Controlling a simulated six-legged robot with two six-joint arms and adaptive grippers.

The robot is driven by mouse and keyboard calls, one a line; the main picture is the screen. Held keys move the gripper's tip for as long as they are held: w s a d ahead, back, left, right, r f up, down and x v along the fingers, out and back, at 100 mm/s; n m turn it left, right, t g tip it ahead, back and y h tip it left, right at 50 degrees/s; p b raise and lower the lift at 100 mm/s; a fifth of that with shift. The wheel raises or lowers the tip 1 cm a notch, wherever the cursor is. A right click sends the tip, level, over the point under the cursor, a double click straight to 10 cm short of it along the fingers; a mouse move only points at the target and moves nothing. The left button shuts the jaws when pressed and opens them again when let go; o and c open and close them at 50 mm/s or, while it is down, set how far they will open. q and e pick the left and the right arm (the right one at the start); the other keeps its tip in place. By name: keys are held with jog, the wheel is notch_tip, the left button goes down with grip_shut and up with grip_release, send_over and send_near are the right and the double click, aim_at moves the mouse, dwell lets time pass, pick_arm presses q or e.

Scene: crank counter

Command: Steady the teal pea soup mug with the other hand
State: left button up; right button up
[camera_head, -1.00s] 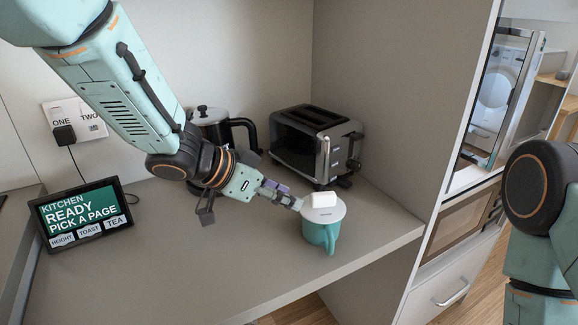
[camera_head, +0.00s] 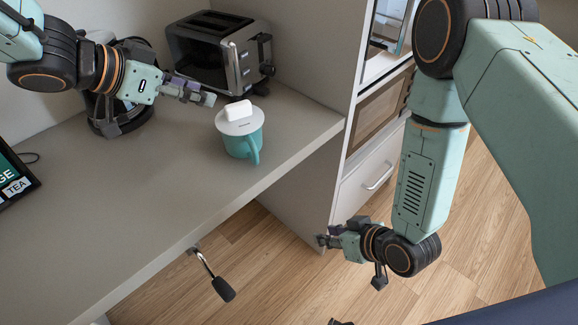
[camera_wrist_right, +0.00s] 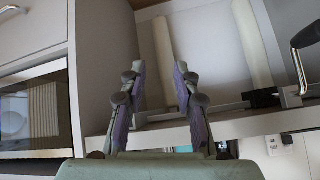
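The teal mug (camera_head: 241,143) stands upright on the counter near its front edge, handle toward the front. A white disc-like lid (camera_head: 239,124) covers its top, with a small white block (camera_head: 239,110) on it. My left gripper (camera_head: 208,98) is just behind and left of the lid, with its fingertips apparently clear of the mug. It is seen edge-on, so its opening cannot be judged. My right gripper (camera_head: 322,240) is low in front of the counter, away from the mug. In the right wrist view its fingers (camera_wrist_right: 158,105) are apart with nothing between them.
A crank with a black grip (camera_head: 223,288) hangs below the counter's (camera_head: 150,205) front edge. A toaster (camera_head: 222,52) stands behind the mug; a kettle is partly hidden behind my left arm. A tablet (camera_head: 12,178) is at the left. A drawer cabinet (camera_head: 365,185) stands at the right.

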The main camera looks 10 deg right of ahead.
jog(key=w+a+r+t+y, duration=0.1)
jog(key=w+r, duration=0.1)
jog(key=w+a+r+n+y, duration=0.1)
jog(key=w+a+r, duration=0.1)
jog(key=w+a+r+n+t+y, duration=0.1)
jog(key=w+r, duration=0.1)
jog(key=shift+a+t+y, duration=0.15)
jog(key=shift+t+y, duration=0.15)
jog(key=shift+c, duration=0.5)
jog(key=n+t+y, duration=0.2)
jog(key=n+y, duration=0.2)
jog(key=y, duration=0.1)
send_near(258, 158)
jog(key=x, duration=1)
jog(key=shift+w+a+f, duration=0.1)
jog(key=shift+w+a, duration=0.05)
jog(key=shift+w, duration=0.1)
jog(key=shift+a, duration=0.2)
jog(key=shift+w+d, duration=0.1)
jog(key=shift+c, duration=1.3)
grip_shut()
jog(key=shift+c, duration=0.7)
grip_release()
